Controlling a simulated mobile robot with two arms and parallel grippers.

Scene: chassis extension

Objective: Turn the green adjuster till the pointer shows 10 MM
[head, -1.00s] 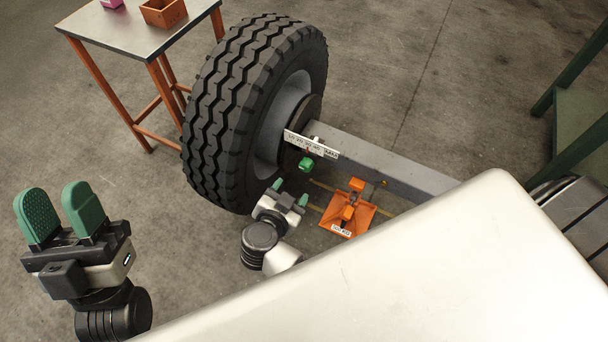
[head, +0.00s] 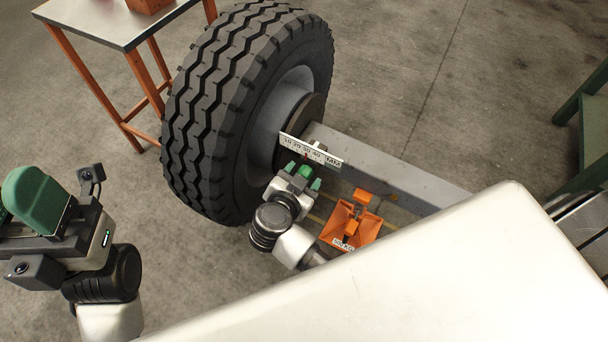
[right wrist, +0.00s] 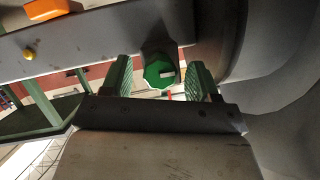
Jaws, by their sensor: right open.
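The green adjuster (head: 305,171) sits under the axle beam, just below the white scale plate (head: 310,150) marked in MM. The pointer's reading is too small to tell. My right gripper (head: 303,176) is open, with its green fingers on either side of the adjuster. In the right wrist view the adjuster (right wrist: 155,76) shows as a green knob with a pale mark, between the open fingers (right wrist: 161,78) with gaps on both sides. My left gripper (head: 20,205) is at the left edge, partly cut off, its fingers apart and empty.
The big tyre (head: 235,110) stands left of the grey axle beam (head: 390,170). An orange jack or stand (head: 352,225) is on the floor right of my right gripper. A table (head: 115,20) with orange legs stands at upper left. A large white surface (head: 400,270) fills the lower right.

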